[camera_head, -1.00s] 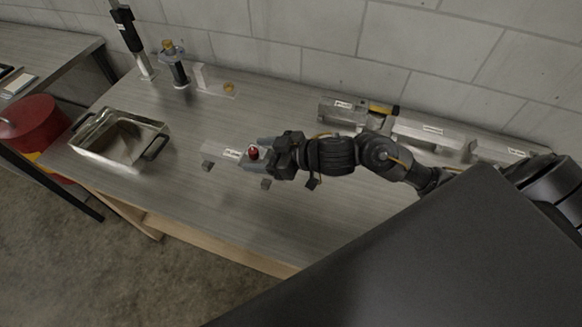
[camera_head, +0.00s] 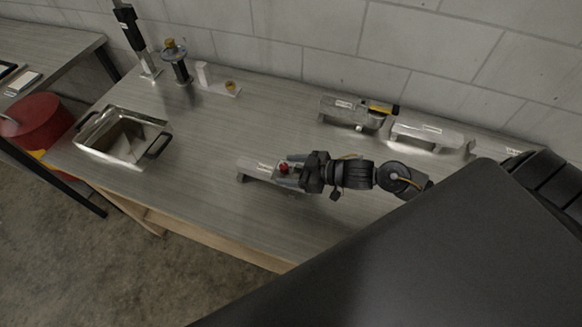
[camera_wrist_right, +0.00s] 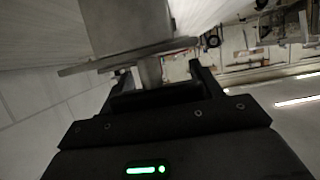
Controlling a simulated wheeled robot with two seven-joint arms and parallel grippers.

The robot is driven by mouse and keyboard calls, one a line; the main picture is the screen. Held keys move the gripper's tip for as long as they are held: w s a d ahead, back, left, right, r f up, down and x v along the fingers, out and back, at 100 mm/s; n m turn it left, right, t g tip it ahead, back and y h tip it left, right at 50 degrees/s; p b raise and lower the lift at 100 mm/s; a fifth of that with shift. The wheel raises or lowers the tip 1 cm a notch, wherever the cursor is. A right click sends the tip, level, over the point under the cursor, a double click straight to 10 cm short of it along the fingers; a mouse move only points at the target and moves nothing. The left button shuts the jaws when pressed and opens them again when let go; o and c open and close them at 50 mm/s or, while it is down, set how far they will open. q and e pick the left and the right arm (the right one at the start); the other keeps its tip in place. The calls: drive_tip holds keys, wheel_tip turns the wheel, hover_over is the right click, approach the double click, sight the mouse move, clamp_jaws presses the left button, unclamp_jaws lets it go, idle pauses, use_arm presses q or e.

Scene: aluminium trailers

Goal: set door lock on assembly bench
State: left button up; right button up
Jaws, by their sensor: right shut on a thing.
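The door lock looks to be the grey metal piece (camera_head: 258,168) with a white label and a red knob, low over the front middle of the assembly bench (camera_head: 215,190). My right gripper (camera_head: 297,168) is at its right end, shut on it. In the right wrist view, a short round metal post (camera_wrist_right: 150,72) of the lock sits between the fingers of the gripper (camera_wrist_right: 155,85), under a wide metal plate. I cannot tell whether the lock touches the bench. My left gripper is not in view.
A metal tray (camera_head: 88,146) with black handles stands at the bench's left end. A black upright tool (camera_head: 128,28), a dark post (camera_head: 177,66) and a white bracket (camera_head: 203,75) stand at the back. Labelled metal pieces (camera_head: 425,134) line the back right.

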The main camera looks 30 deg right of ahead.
drive_tip(key=o, duration=1.9)
drive_tip(key=shift+f, duration=0.1)
drive_tip(key=shift+c, duration=0.2)
drive_tip(key=b+v, duration=0.2)
drive_tip(key=v, duration=1)
drive_tip(key=shift+a, duration=0.1)
